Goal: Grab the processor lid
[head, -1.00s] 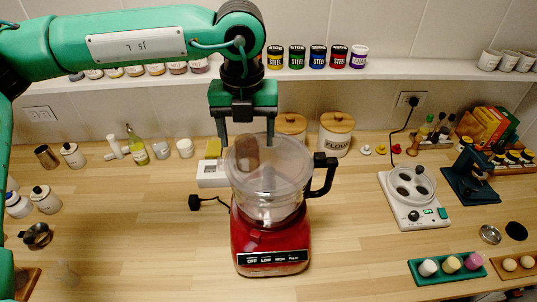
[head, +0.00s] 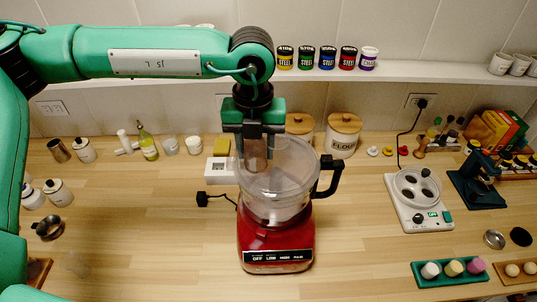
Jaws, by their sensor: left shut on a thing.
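The red food processor (head: 277,240) stands upright on the wooden counter with its clear bowl and black handle (head: 328,176). The processor lid (head: 285,152) is translucent and sits at the bowl's top, with a brownish upright feed tube (head: 256,157) at its back left. My left gripper (head: 255,155) points down from above, its fingers on either side of this tube and shut on it. Whether the lid is raised at all from the bowl rim, I cannot tell. My right gripper is not in view.
Behind the processor stand a white box-like device (head: 219,168) and wooden-lidded canisters (head: 343,133). A shelf (head: 400,75) with small jars runs along the wall behind. A white appliance (head: 418,200) is on the right. The counter (head: 150,225) left of the processor is largely clear.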

